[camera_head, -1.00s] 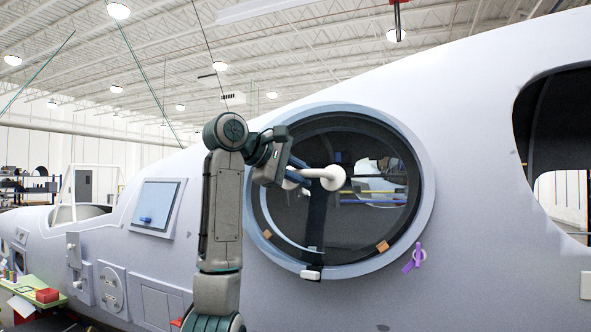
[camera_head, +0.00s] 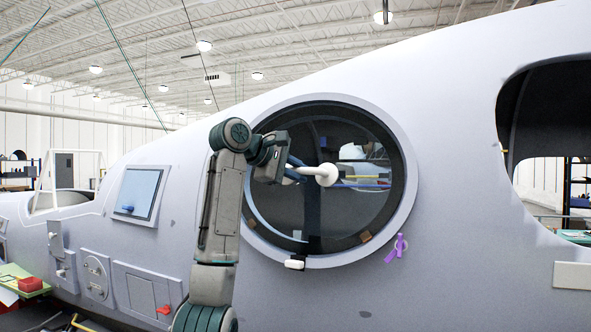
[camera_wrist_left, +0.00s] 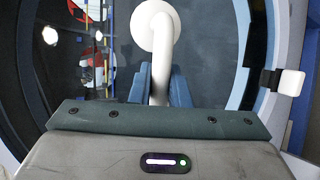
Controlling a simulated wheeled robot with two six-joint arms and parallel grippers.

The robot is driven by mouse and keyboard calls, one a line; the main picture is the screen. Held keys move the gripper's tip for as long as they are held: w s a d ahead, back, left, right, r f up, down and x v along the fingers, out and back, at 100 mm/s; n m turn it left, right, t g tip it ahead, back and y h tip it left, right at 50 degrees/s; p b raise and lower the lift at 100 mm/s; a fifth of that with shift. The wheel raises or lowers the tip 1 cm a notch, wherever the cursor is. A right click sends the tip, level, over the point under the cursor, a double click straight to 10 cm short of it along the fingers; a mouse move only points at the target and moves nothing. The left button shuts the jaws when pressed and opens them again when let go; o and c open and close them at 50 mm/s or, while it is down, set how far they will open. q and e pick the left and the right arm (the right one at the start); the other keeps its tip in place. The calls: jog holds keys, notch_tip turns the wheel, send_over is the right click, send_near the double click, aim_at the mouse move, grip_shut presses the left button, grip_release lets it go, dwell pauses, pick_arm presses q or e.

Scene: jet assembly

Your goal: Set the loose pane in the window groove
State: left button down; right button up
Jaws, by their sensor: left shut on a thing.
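The loose pane (camera_head: 335,215) is a round, dark, see-through disc with a dark rim. It stands upright at the round window opening, inside the pale window ring (camera_head: 410,190). A white handle with a round pad (camera_head: 327,174) sits on its face, also in the left wrist view (camera_wrist_left: 154,30). My left gripper (camera_head: 295,170) is shut on this handle, its blue fingers around the stem in the left wrist view (camera_wrist_left: 160,85). The pane covers most of the opening; I cannot tell if its edge sits in the groove, which is hidden. My right gripper is out of view.
A white clip (camera_head: 295,263) sits on the ring's lower edge, and a purple clamp (camera_head: 396,248) at its lower right. A dull orange tab (camera_head: 366,237) shows low in the window. A large open cutout (camera_head: 550,130) lies to the right. The fuselage (camera_head: 460,190) curves close by.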

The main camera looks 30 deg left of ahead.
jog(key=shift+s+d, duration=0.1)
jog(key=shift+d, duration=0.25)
pick_arm(q)
jog(key=shift+w+r, duration=0.1)
jog(key=shift+w, duration=0.05)
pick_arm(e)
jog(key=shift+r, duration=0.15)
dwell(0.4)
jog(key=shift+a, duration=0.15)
pick_arm(q)
jog(key=c, duration=1.4)
grip_release()
jog(key=shift+o, duration=0.5)
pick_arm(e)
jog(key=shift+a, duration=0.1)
